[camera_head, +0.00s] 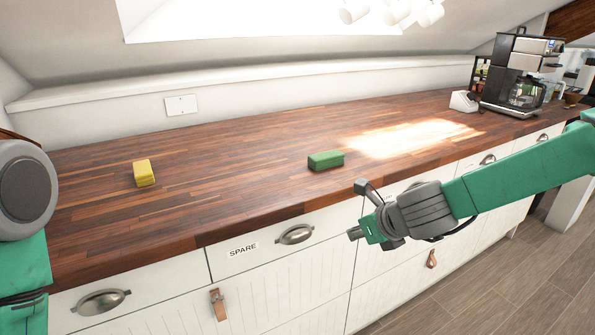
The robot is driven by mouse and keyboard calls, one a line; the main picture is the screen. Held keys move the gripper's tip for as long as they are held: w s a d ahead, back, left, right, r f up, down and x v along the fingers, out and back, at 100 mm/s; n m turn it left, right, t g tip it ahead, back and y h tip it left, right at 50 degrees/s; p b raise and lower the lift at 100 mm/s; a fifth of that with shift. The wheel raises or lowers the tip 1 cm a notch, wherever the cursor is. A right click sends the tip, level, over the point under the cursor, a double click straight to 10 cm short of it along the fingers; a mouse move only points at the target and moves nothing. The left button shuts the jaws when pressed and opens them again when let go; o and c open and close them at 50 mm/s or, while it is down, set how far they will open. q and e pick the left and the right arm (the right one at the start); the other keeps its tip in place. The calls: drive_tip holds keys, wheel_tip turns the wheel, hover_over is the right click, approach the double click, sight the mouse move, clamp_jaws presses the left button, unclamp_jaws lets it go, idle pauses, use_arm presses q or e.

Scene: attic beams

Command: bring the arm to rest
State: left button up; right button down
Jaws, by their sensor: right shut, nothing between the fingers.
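My right gripper (357,211) is in front of the counter's front edge, over the drawer fronts. Its fingers are shut with nothing between them. My right arm comes in from the right edge. Part of my left arm shows at the left edge, but its gripper is out of the picture. A green block (326,160) lies on the wooden counter (235,170), up and to the left of my right gripper and apart from it. A yellow block (144,173) lies farther left on the counter.
A coffee machine (519,75) and a small white device (463,101) stand at the counter's far right end. Drawers with metal handles (295,234) are below, one labelled SPARE (243,250). The counter between the blocks is clear.

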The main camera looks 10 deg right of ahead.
drive_tip(key=s+f+n+g+h, duration=0.1)
drive_tip(key=s+f+n+g, duration=0.3)
drive_tip(key=s+f+n, duration=1.45)
drive_tip(key=s+d+f+n+g+h, duration=0.1)
drive_tip(key=s+d+n, duration=0.3)
drive_tip(key=s, duration=0.5)
drive_tip(key=s+d+f+n+g+h, duration=0.1)
drive_tip(key=s+d+f+n+g, duration=0.1)
drive_tip(key=s+n, duration=0.6)
drive_tip(key=shift+s+d+f+n+g, duration=0.3)
drive_tip(key=shift+s+d+f+n, duration=0.1)
drive_tip(key=shift+d+f+n, duration=0.35)
drive_tip(key=shift+d+r, duration=0.1)
